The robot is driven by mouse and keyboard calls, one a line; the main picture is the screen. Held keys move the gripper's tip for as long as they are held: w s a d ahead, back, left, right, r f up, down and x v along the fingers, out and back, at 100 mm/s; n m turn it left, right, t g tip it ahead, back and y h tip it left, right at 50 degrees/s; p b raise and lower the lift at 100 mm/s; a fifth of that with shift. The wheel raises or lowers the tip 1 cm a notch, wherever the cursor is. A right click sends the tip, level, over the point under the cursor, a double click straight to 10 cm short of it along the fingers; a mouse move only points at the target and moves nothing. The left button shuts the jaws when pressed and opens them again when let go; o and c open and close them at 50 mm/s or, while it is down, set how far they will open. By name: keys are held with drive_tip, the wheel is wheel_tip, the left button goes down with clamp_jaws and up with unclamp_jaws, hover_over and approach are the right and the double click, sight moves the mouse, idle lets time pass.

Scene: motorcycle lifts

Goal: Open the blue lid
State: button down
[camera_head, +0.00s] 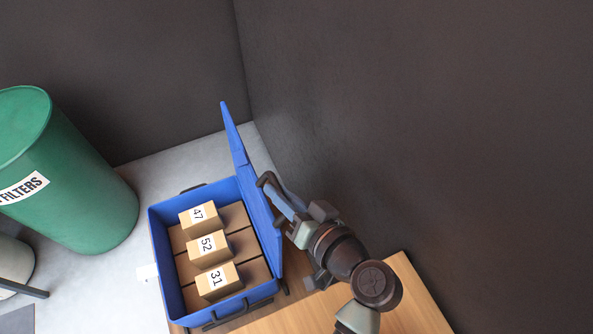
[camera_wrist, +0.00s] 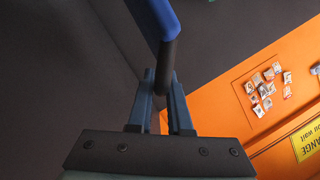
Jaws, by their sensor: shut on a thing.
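The blue lid (camera_head: 258,205) stands up steeply along the right side of the blue box (camera_head: 163,265), and the box is open. My gripper (camera_head: 274,190) is at the outer face of the lid, on its right. In the wrist view, a blue edge of the lid (camera_wrist: 152,18) comes down from the top, with a dark bar-like handle (camera_wrist: 169,58) below it. My gripper (camera_wrist: 162,92) is shut on this handle. The far ends of the fingers and part of the handle are hard to make out.
A green bin (camera_head: 85,190) stands at left. A dark wall (camera_head: 400,120) rises close behind the lid and arm. A wooden surface (camera_head: 405,300) is at lower right.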

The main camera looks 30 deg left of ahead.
drive_tip(key=c, duration=0.8)
unclamp_jaws()
drive_tip(key=shift+c, duration=0.2)
drive_tip(key=shift+d, duration=0.1)
drive_tip(key=b+v, duration=0.2)
drive_tip(key=v, duration=1.1)
drive_tip(key=shift+s, duration=0.1)
